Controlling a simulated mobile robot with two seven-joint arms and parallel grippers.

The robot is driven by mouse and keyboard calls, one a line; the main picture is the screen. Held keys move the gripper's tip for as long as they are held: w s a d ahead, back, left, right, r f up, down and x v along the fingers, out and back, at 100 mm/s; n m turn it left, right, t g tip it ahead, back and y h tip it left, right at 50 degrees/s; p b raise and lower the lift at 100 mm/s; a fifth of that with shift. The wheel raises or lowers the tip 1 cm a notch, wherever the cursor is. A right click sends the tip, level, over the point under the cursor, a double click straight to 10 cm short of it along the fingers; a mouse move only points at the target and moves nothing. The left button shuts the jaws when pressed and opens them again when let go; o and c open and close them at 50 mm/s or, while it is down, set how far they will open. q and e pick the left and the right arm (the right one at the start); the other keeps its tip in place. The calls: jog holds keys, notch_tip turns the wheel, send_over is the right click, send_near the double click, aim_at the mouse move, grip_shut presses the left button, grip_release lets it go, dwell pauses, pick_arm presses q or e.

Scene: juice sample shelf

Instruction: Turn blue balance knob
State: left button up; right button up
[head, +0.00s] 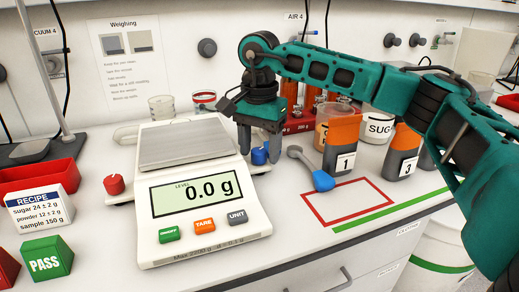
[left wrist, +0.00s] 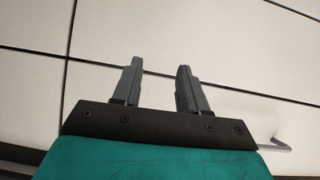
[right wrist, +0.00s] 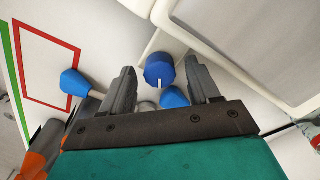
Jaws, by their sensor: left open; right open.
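The blue balance knob (head: 259,156) is at the right side of the white balance (head: 205,190), whose display reads 0.0 g. My right gripper (head: 260,149) points down over the knob with its fingers apart. In the right wrist view the knob (right wrist: 159,69) shows between the fingertips, with a white mark on its face; I cannot tell whether the fingers touch it. A second blue piece (right wrist: 173,97) shows nearer the gripper base. My left gripper (left wrist: 160,66) is open and empty above a plain pale tiled surface, out of the head view.
A red knob (head: 114,185) is at the balance's left. A blue-and-grey scoop (head: 322,180) lies right of the knob, beside a red outline (head: 350,203). Orange-topped containers 1 (head: 341,145) and 3 (head: 403,152) stand behind. A green PASS block (head: 46,258) is at the front left.

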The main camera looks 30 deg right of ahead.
pick_arm(q)
jog(key=shift+f, duration=0.1)
pick_arm(e)
jog(key=shift+f, duration=0.15)
jog(key=shift+c, duration=0.2)
jog(key=c, duration=1)
